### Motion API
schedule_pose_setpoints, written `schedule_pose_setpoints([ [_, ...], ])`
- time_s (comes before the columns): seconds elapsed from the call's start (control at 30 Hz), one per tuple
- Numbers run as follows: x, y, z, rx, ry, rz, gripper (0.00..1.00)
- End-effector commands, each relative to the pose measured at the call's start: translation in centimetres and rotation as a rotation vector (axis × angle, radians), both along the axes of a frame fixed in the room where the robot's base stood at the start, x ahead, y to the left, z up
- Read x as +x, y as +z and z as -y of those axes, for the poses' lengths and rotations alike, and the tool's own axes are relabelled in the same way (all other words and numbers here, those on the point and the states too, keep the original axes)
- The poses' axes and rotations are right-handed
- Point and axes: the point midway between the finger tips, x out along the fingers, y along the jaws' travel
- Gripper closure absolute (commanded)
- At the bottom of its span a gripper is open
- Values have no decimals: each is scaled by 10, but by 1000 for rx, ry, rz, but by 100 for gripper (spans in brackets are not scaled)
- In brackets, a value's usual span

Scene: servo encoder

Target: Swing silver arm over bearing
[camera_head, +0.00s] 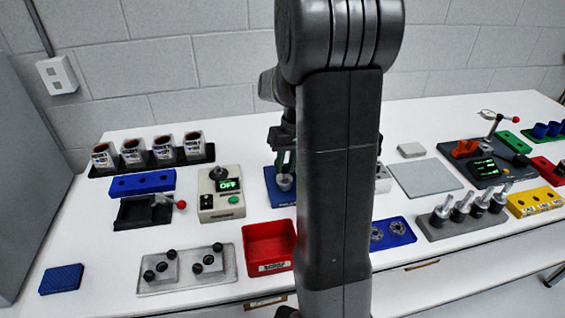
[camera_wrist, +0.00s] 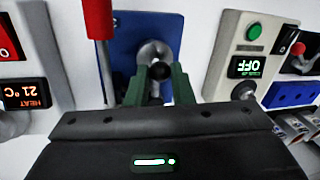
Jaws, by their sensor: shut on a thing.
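My gripper (camera_head: 284,160) points down over a blue base plate (camera_head: 275,197), partly hidden by my arm. In the wrist view its green fingers (camera_wrist: 158,84) are closed around a small dark round knob (camera_wrist: 158,69). A silver round part (camera_wrist: 155,50) lies just beyond the fingertips on the blue plate (camera_wrist: 128,30). In the head view a silver cup-like part (camera_head: 285,183) shows below the fingers. I cannot clearly tell the silver arm or the bearing apart there. A red handle (camera_wrist: 97,18) on a metal rod stands left of the fingers in the wrist view.
A control box reading OFF (camera_head: 222,195) stands close left of the blue plate. A red bin (camera_head: 268,247) sits in front. A grey plate (camera_head: 424,178) and a lever press (camera_head: 487,165) stand to the right. My arm hides the table's middle.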

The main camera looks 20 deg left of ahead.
Motion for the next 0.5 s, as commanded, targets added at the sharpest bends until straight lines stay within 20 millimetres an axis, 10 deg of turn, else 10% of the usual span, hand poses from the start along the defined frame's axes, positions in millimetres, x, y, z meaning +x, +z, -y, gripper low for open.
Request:
schedule_pose_setpoints([
  [0.5, 3, 2, 2, 2, 43, 5, 100],
])
